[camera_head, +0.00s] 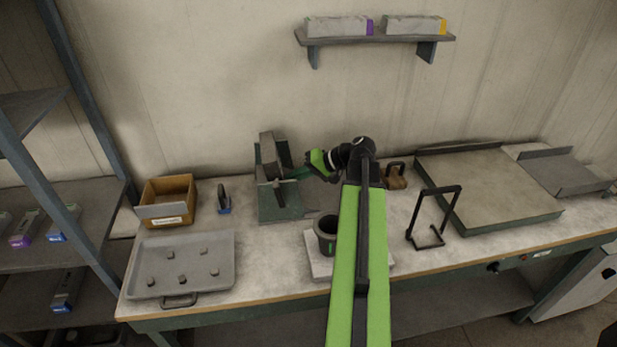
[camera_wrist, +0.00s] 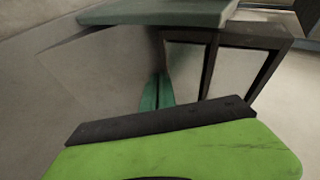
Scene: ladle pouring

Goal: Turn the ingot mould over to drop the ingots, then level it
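The ingot mould (camera_head: 269,150) is a grey block standing on edge, turned well away from level, in a green stand (camera_head: 281,208) left of centre. A green handle (camera_head: 297,174) runs from its right side to my gripper (camera_head: 308,171). My gripper appears shut on this handle; its fingertips are partly hidden. In the wrist view, the green handle (camera_wrist: 157,91) passes behind the dark edge of my gripper. The mould's cavities face away from clear view, so I cannot tell whether ingots are inside.
A grey tray (camera_head: 222,266) with several small dark lumps lies front left. A wooden box (camera_head: 170,188) stands behind it. A dark crucible (camera_head: 326,230) stands on a pale block beside my arm. A black frame (camera_head: 430,240) and large grey slab (camera_head: 488,187) are at right.

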